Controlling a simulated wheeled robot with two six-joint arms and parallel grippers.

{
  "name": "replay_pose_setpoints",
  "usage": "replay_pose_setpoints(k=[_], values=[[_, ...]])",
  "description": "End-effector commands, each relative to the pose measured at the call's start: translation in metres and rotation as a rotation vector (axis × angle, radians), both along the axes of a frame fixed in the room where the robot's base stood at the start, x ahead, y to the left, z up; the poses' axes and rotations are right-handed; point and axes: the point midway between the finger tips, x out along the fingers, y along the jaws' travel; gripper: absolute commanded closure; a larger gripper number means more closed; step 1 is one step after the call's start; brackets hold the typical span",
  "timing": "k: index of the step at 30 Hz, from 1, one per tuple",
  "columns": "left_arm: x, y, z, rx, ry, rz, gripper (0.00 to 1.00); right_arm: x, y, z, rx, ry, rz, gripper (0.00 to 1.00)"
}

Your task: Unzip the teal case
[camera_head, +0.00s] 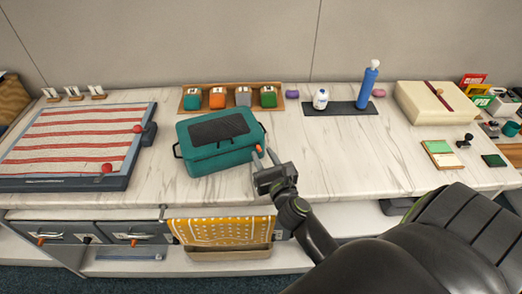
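The teal case (222,155) lies closed on the marble-look counter, with a dark panel on its lid and a dark handle at its left end. A small orange tab (258,149) shows at its right front corner. My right gripper (265,157) is just off that corner, its two fingers pointing at the case and spread apart. The fingertips are very close to the orange tab; I cannot tell whether they touch it. My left gripper is out of view.
A wooden rack (230,91) with several coloured blocks stands behind the case. A striped board (75,143) lies to the left. A blue bottle (368,85) and a cream box (436,104) are at the right. A yellow patterned cloth (222,231) hangs below the counter's front edge.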

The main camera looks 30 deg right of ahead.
Motion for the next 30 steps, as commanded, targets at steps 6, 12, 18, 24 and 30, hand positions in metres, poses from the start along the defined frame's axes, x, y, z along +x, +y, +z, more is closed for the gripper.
replay_pose_setpoints(k=[6, 12, 18, 24, 30], values=[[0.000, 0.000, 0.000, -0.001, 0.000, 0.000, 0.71, 0.021, -0.004, 0.000, 0.001, 0.000, 0.001, 0.68], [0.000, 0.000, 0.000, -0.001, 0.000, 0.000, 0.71, 0.025, -0.005, 0.000, 0.001, 0.001, 0.001, 0.68], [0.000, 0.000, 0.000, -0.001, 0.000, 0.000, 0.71, 0.024, -0.005, 0.000, 0.001, 0.000, 0.001, 0.73], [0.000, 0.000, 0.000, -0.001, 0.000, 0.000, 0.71, 0.024, -0.005, 0.000, 0.001, 0.000, 0.001, 1.00], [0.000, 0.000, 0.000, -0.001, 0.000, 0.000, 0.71, 0.024, -0.005, 0.000, 0.001, 0.000, 0.001, 1.00]])
